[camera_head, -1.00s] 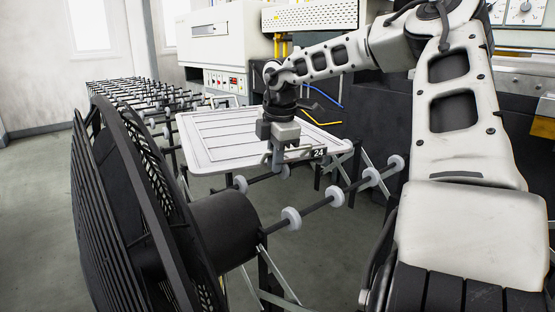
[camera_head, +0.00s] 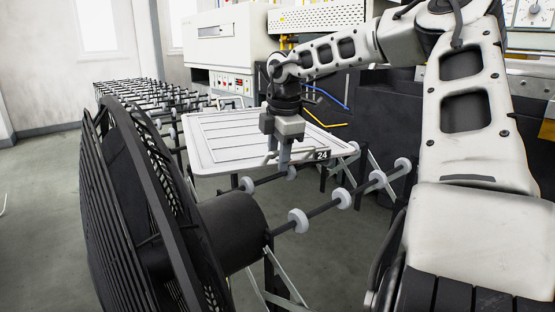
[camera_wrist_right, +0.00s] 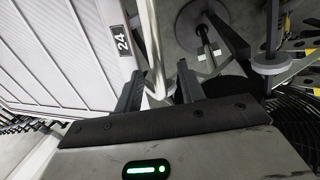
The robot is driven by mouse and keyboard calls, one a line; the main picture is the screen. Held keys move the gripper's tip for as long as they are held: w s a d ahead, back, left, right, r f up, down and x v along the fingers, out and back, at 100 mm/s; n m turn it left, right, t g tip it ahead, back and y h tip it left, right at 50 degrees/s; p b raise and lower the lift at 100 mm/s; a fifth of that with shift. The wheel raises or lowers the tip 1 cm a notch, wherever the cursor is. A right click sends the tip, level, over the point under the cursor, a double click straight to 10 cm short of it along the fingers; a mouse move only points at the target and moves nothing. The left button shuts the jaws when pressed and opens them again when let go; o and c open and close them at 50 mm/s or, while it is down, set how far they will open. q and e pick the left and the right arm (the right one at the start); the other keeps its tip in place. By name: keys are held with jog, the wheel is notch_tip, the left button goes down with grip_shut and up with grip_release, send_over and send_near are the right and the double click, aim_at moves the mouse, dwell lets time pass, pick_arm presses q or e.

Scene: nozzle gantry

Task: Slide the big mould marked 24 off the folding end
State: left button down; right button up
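The big mould (camera_head: 232,140) is a flat pale tray with ribbed panels and a black 24 tag (camera_head: 322,155) on its near edge. It lies on the near end of a roller conveyor. My right gripper (camera_head: 284,158) points down at the grey handle beside the tag. In the right wrist view its two fingers (camera_wrist_right: 160,70) stand apart, with part of the pale handle (camera_wrist_right: 158,88) between them. I cannot see contact with both fingers. The mould and its tag (camera_wrist_right: 122,43) fill the left of that view. My left gripper is not in view.
Bare rollers (camera_head: 343,199) of the folding end stick out in front of the mould. A large black fan (camera_head: 145,215) stands close at the left front. More conveyor (camera_head: 150,97) runs back left. White machines (camera_head: 222,42) stand behind. Grey floor lies open at left.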

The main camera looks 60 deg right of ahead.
notch_tip(320, 180, up, 14)
jog(key=s+a+p, duration=0.1)
jog(key=s, duration=0.1)
jog(key=shift+s+a, duration=0.25)
jog(key=f, duration=0.4)
jog(key=w+d+f, duration=0.1)
jog(key=f, duration=0.4)
jog(key=w+f+b, duration=0.1)
jog(key=f, duration=0.4)
jog(key=shift+w+d+f, duration=0.2)
jog(key=shift+d+f, duration=0.05)
jog(key=shift+d, duration=0.05)
jog(key=shift+w+f, duration=0.1)
jog(key=shift+f, duration=0.45)
jog(key=shift+r, duration=0.1)
